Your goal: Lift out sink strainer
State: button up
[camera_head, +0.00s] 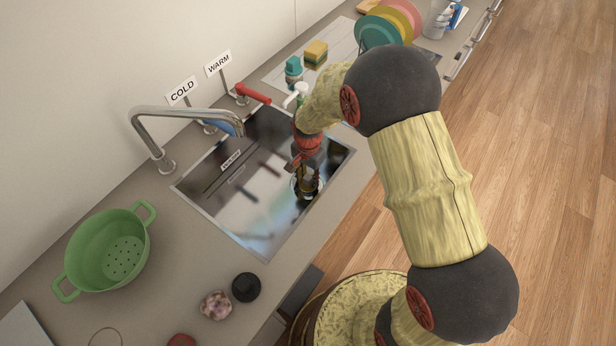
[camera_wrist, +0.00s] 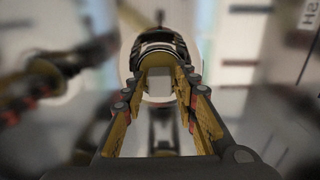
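The sink strainer (camera_head: 317,190) shows as a pale round rim on the sink floor near the sink's right side. My gripper (camera_head: 307,190) points down into the sink right over it and hides most of it. In the wrist view, my two fingers (camera_wrist: 160,75) reach forward with a gap between their tips. A pale round shape, apparently the strainer (camera_wrist: 128,60), lies around and behind the tips. The fingers look apart and I see nothing clearly clamped between them. The blurred, mirror-like floor makes it unclear whether the tips touch the strainer.
The shiny sink (camera_head: 215,215) has a tall faucet (camera_head: 185,115) over its left side. Red-handled tap (camera_head: 252,94) and white spout (camera_head: 296,95) stand behind. A green colander (camera_head: 110,250), black round object (camera_head: 246,287) and speckled ball (camera_head: 215,305) are on the front-left counter.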

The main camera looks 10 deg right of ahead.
aim_at(308, 177)
jog(key=c, duration=0.6)
grip_shut()
jog(key=shift+o, duration=2.1)
grip_release()
grip_shut()
jog(key=shift+r+p, duration=0.55)
jog(key=shift+r, duration=0.1)
jog(key=shift+r+p, duration=1.7)
jog(key=shift+r, duration=0.75)
